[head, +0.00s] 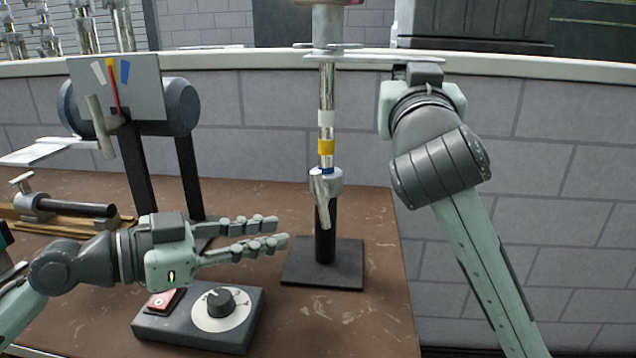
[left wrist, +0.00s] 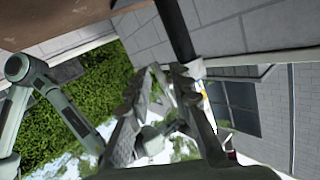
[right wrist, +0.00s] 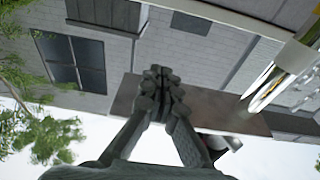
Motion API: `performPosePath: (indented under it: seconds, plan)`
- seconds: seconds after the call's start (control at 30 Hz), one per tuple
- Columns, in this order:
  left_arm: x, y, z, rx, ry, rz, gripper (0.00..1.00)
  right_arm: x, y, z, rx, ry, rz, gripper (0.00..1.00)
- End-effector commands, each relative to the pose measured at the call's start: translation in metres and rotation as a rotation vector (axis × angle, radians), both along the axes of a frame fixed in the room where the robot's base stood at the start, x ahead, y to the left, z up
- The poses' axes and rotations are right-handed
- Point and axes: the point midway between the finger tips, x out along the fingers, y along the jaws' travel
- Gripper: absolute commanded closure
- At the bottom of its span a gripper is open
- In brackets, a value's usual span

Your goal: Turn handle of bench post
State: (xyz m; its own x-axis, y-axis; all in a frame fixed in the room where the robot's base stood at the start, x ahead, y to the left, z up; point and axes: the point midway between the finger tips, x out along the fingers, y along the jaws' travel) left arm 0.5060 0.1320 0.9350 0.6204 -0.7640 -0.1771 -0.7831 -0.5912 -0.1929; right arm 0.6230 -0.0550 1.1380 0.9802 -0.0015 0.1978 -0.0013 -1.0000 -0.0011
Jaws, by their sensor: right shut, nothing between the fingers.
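The bench post (head: 325,215) stands upright on a square black base. It has a chrome upper rod with white, yellow and blue bands. A grey metal handle (head: 322,200) hangs down and slightly right from its collar. My left gripper (head: 283,231) is just left of the handle, level, its fingers pointing right. It is open and empty, with a gap to the handle. In the left wrist view the black post (left wrist: 176,30) runs in from the top beyond the fingers. My right gripper (right wrist: 160,75) is shut and empty in the right wrist view, fingertips together; its fingers are unclear in the head view.
A grey control box (head: 180,328) with a dial and red switch sits below my left gripper. A panel on a black stand (head: 115,90) with a lever stands at the left. A small clamp (head: 35,203) lies nearby. A brick wall (head: 260,110) rises behind the bench.

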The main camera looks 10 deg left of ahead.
Motion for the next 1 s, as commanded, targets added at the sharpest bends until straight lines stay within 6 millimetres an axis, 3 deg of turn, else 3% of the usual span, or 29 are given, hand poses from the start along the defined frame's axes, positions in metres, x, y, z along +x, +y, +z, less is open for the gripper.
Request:
performPosePath:
  seconds: [0.2, 0.47, 1.0]
  plan:
    - [-0.011, 0.021, 0.041, -0.233, 0.109, -0.048, 0.79, -0.001, 0.000, 0.003, 0.001, -0.008, 0.001, 1.00]
    - [-0.014, 0.025, 0.061, -0.325, 0.145, -0.074, 0.79, -0.001, 0.000, 0.003, 0.001, -0.008, 0.001, 1.00]
    - [0.035, -0.052, 0.062, -0.327, 0.142, -0.077, 0.79, -0.001, 0.000, 0.003, 0.001, -0.008, 0.001, 1.00]
